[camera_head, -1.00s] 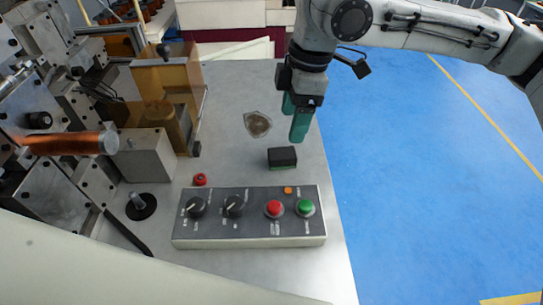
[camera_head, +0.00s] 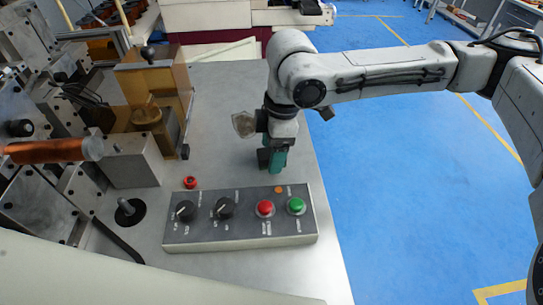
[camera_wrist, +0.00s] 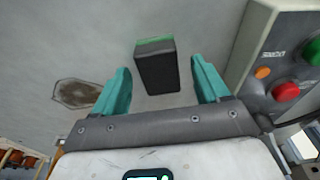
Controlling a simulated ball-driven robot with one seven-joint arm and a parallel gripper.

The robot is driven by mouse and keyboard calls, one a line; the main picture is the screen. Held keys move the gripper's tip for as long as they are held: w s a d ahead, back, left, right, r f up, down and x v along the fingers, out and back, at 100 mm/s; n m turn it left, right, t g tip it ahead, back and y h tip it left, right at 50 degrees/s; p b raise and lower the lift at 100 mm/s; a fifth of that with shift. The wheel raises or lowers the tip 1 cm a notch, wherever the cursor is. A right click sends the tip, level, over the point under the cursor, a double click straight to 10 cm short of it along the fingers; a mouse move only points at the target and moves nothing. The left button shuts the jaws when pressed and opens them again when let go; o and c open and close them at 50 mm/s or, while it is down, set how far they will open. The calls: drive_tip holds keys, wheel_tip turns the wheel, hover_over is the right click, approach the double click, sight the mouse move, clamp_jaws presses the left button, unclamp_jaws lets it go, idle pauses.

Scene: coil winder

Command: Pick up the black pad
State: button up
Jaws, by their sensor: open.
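The black pad (camera_wrist: 157,68) is a small dark block with a green layer along one edge, lying on the grey metal table. In the wrist view it sits between and just beyond the two teal fingers of my gripper (camera_wrist: 162,88), with a gap on each side. My gripper is open and empty. In the head view my gripper (camera_head: 272,162) is low over the table behind the control panel, and the pad (camera_head: 264,157) is partly hidden by the fingers.
The control panel (camera_head: 240,240) with knobs and red and green buttons stands close in front of my gripper. A brownish flat piece (camera_wrist: 76,93) lies beside the pad. The winder machinery (camera_head: 60,150) fills the left.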

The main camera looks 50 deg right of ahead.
drive_tip(key=c, duration=1.1)
drive_tip(key=shift+r, duration=0.2)
drive_tip(key=shift+c, duration=0.2)
